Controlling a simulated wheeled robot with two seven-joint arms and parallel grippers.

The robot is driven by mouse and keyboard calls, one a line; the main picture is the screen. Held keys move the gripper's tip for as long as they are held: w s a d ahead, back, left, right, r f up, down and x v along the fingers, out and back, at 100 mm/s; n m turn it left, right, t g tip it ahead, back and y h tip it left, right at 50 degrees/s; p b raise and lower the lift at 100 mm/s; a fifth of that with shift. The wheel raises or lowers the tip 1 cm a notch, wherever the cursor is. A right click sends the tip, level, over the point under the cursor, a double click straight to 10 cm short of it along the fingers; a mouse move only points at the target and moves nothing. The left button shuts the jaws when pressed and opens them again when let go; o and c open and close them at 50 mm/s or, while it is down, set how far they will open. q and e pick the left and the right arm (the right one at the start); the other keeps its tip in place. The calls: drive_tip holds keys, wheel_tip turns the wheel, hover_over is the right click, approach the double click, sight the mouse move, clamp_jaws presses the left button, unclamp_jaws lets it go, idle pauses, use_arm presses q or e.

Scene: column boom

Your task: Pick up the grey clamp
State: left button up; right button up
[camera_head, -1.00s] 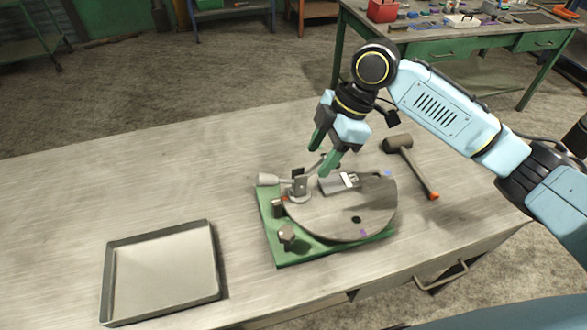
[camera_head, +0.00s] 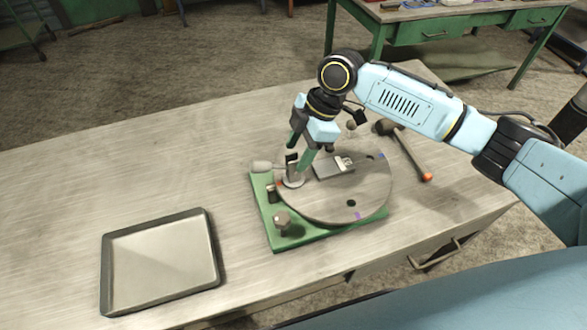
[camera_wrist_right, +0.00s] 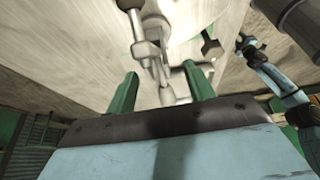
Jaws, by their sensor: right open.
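A grey clamp-like fitting (camera_head: 293,181) stands at the left edge of the round grey plate, with a dark upright part and a pale grey cylindrical end (camera_head: 262,167) pointing left. My right gripper (camera_head: 297,163) is open, pointing down, its green fingers at the fitting's upright part and partly hiding it. In the right wrist view grey metal parts (camera_wrist_right: 152,50) lie between and beyond the two open fingers (camera_wrist_right: 160,70). I cannot tell whether the fingers touch them.
The round plate (camera_head: 340,203) sits on a green base (camera_head: 300,238) with knobs at its left. A grey block (camera_head: 333,167) lies on the plate. A hammer (camera_head: 410,155) lies to the right. An empty tray (camera_head: 160,265) is front left.

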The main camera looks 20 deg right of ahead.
sight(294, 156)
drive_tip(key=shift+x, duration=1.5)
drive_tip(key=shift+w, duration=0.15)
drive_tip(key=shift+c, duration=0.4)
drive_tip(key=c, duration=0.9)
drive_tip(key=shift+w+r, duration=0.1)
drive_tip(key=shift+c, duration=0.5)
wheel_tip(294, 156, up, 10)
